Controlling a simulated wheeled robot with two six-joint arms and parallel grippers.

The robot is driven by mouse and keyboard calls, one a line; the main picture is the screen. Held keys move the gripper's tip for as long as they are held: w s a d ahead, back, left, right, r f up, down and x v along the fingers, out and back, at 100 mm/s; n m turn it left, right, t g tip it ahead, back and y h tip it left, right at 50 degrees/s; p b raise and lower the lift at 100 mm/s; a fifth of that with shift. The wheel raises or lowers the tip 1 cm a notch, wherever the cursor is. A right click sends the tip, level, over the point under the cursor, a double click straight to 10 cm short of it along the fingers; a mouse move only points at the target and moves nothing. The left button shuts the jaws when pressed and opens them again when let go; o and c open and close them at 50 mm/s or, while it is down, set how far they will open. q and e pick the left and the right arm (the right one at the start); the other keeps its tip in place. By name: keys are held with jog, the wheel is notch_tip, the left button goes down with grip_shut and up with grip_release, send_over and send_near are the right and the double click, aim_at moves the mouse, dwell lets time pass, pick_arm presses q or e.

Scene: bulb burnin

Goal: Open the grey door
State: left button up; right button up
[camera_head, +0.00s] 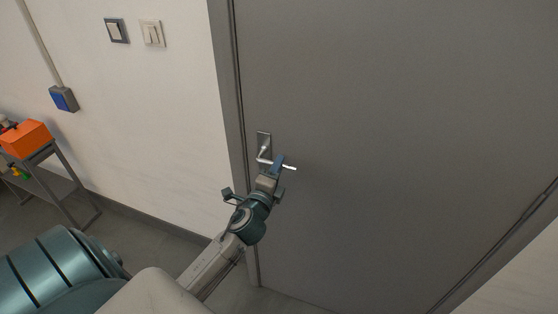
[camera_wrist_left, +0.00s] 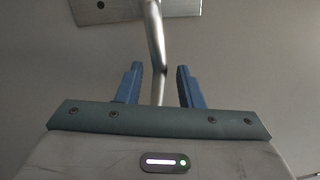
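The grey door (camera_head: 390,120) fills the middle and right of the head view and looks closed in its frame. Its silver lever handle (camera_head: 288,167) sits on a small metal plate (camera_head: 263,140) near the door's left edge. My left gripper (camera_head: 272,164) is at the handle, partly covering it. In the left wrist view the two blue fingers (camera_wrist_left: 156,85) stand apart, with the handle (camera_wrist_left: 155,40) running between them and a visible gap on each side. The handle's plate (camera_wrist_left: 135,8) shows at the top there. My right gripper is not in view.
A dark switch (camera_head: 116,31) and a white switch (camera_head: 152,34) are on the white wall left of the door. A blue-faced box (camera_head: 64,99) hangs lower. A metal rack (camera_head: 60,187) with an orange box (camera_head: 27,138) stands at the far left.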

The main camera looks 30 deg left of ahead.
pick_arm(q)
jog(key=shift+x, duration=0.8)
grip_shut()
jog(key=shift+f, duration=0.1)
jog(key=shift+s+a+f+m+h+p, duration=0.15)
jog(key=shift+f+m, duration=0.5)
jog(key=shift+m, duration=0.7)
jog(key=shift+w+a+f+m+h+p, duration=0.1)
jog(key=shift+a+f+m+h+p, duration=0.15)
jog(key=shift+f+m, duration=0.8)
jog(key=shift+s+a+f+m+h+p, duration=0.15)
jog(key=shift+a+f+m, duration=0.1)
jog(key=shift+m, duration=1.45)
jog(key=shift+w, duration=0.15)
